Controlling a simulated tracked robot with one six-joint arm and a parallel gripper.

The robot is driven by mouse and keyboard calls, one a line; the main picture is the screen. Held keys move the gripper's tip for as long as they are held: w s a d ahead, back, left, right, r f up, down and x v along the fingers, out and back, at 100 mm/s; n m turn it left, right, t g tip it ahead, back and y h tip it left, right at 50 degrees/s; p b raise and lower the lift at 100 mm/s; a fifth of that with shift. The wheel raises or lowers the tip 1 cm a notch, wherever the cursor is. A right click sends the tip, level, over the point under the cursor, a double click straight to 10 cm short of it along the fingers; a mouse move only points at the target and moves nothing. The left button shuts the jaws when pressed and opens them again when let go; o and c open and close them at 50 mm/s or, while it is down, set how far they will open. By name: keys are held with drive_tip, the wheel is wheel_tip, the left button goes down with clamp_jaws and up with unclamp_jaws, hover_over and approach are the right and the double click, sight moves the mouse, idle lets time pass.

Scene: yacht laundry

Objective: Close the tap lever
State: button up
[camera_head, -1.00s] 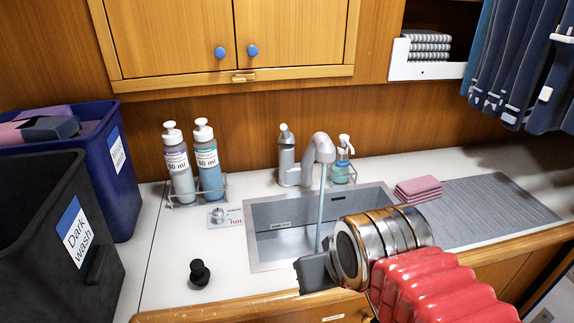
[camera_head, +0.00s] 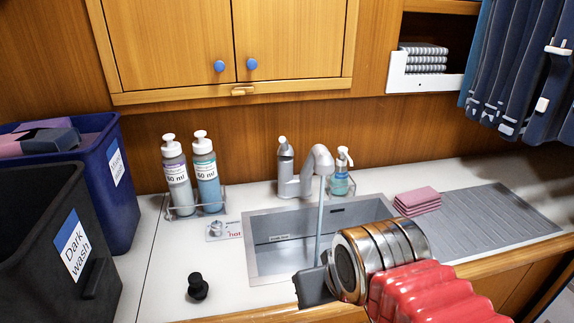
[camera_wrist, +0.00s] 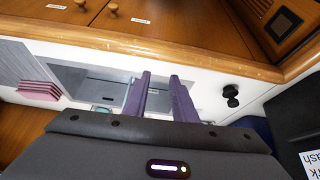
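The grey tap (camera_head: 287,183) stands behind the sink, with a curved spout reaching forward. A stream of water (camera_head: 319,225) runs from the spout into the sink. The tap lever (camera_head: 284,148) appears to be the upright piece on top of the tap body. My gripper (camera_wrist: 160,80) shows in the wrist view as two purple fingers with a gap between them and nothing seen held. In the head view my arm is at the sink's front edge, in front of and below the tap; the fingers are hidden there. The tap is not clearly seen in the wrist view.
The sink (camera_head: 270,262) has a ribbed drainboard (camera_head: 490,222) on its right. Folded pink cloths (camera_head: 417,201) lie beside it. Two pump bottles (camera_head: 207,172) stand in a rack left of the tap; a soap dispenser (camera_head: 341,177) stands close on its right. A black plug (camera_head: 197,287) is front left.

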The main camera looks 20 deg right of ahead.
drive_tip(key=shift+w+f+g, duration=0.3)
drive_tip(key=shift+f, duration=0.3)
drive_tip(key=shift+c, duration=1.4)
drive_tip(key=w+r+m, duration=0.1)
drive_tip(key=w+r, duration=0.3)
drive_tip(key=w, duration=0.5)
drive_tip(key=w+d+r+m, duration=0.1)
drive_tip(key=w+r, duration=0.4)
drive_tip(key=w, duration=0.5)
drive_tip(key=w+d+r+t+h, duration=0.1)
drive_tip(key=w+r, duration=0.4)
drive_tip(key=w, duration=0.4)
drive_tip(key=shift+w+d+r+m, duration=0.1)
drive_tip(key=shift+w+r+m, duration=0.15)
drive_tip(key=shift+m, duration=0.15)
clamp_jaws()
drive_tip(key=w+d+r+m+t+h, duration=0.1)
drive_tip(key=w+r+m, duration=0.3)
drive_tip(key=r, duration=0.6)
drive_tip(key=w+t, duration=0.1)
drive_tip(key=w, duration=0.1)
drive_tip(key=shift+w+d+r, duration=0.3)
drive_tip(key=shift+r, duration=0.05)
